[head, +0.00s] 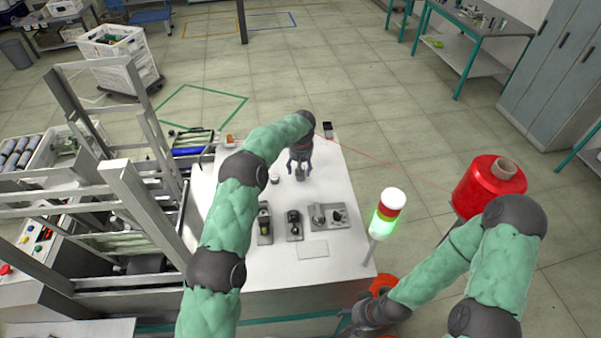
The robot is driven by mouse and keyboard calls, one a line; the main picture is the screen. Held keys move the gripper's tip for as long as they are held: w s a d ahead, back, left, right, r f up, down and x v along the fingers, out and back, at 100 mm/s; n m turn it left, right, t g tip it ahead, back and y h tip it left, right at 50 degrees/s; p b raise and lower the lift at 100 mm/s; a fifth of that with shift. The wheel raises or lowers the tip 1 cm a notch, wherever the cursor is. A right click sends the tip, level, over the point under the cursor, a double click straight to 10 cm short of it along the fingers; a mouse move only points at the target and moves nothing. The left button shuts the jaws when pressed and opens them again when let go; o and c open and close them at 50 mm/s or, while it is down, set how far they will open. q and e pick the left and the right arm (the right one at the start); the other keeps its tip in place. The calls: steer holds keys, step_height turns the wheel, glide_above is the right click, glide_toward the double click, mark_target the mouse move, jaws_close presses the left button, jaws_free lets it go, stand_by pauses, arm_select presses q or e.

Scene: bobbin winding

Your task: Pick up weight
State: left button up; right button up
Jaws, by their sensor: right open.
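My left gripper (299,168) points down over the far part of the white table (340,262). Its fingers stand apart on either side of a small pale thing, perhaps the weight; I cannot tell whether they touch it. A small light cylinder with a dark top (274,178), perhaps another weight, stands on the table just left of this gripper. My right gripper (347,322) is open and low by the table's front right corner, far from these small things.
Small metal devices (293,224) stand in a row mid-table, with a pale plate (313,249) in front. A signal lamp (385,215) lit green rises at the right edge. A red spool (488,185) stands farther right. A metal frame machine (140,205) borders the left.

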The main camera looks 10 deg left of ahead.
arm_select(q)
steer(key=shift+w+f+p, duration=0.25)
steer(key=shift+f+p, duration=0.1)
steer(key=shift+f, duration=0.8)
steer(key=shift+w+f+p, duration=0.25)
steer(key=shift+f+p, duration=0.1)
steer(key=shift+f, duration=0.75)
jaws_close()
